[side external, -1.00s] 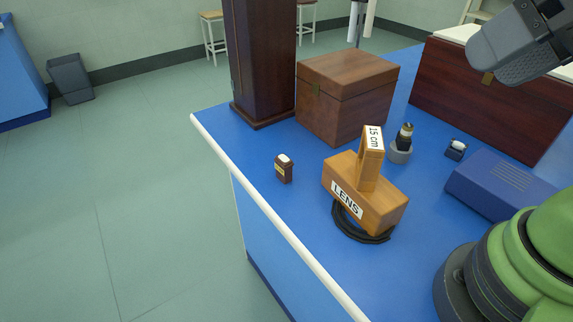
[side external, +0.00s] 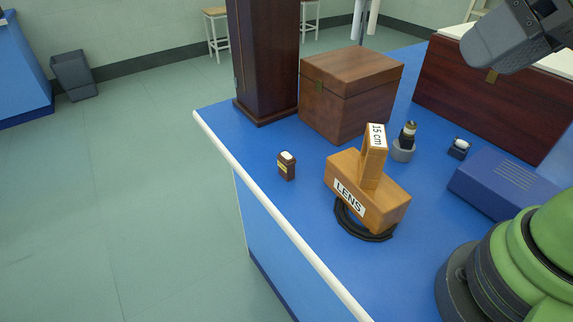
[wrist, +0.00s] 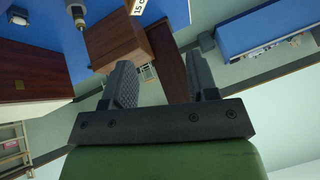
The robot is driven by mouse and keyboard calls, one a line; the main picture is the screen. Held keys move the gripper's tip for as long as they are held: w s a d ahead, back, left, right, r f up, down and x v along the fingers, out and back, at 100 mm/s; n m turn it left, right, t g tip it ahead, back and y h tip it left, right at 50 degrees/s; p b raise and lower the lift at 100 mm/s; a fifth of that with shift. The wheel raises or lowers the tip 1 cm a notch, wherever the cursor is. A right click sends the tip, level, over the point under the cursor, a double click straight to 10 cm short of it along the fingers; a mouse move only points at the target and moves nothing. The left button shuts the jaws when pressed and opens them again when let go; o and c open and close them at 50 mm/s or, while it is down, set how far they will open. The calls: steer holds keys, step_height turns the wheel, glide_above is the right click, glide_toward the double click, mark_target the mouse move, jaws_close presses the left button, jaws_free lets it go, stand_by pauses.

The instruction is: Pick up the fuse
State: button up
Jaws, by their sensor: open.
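No part is labelled as a fuse. The likeliest one is a small dark block with a white rounded piece on top (side external: 459,147), standing on the blue bench right of the lamp; it shows at the upper left of the wrist view (wrist: 17,15). A small brown piece with a white top and yellow label (side external: 287,165) stands near the bench's front edge. My gripper (wrist: 157,62) is open and empty, its fingers apart. In the side view my gripper (side external: 510,42) is high at the upper right, well above the bench and apart from both small parts.
The wooden LENS block (side external: 368,194) stands over a dark coil (side external: 362,226). A small lamp in a grey base (side external: 404,150), a blue case (side external: 507,183), a brown box (side external: 350,95), a tall dark cabinet (side external: 263,60) and a long brown chest (side external: 495,95) surround the bench's middle.

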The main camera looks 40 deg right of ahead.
steer(key=w+f+n+g+h, duration=0.1)
steer(key=w+f+n, duration=0.1)
steer(key=w+n, duration=0.75)
steer(key=n+g, duration=0.1)
steer(key=n, duration=2.7)
glide_above(288, 157)
steer(key=s, duration=0.3)
step_height(288, 157, down, 18)
steer(key=shift+n+g+h, duration=0.3)
steer(key=shift+n, duration=0.35)
steer(key=x, duration=0.4)
steer(key=shift+s+d+f, duration=0.1)
steer(key=shift+f, duration=0.3)
steer(key=shift+x, duration=3.15)
jaws_close()
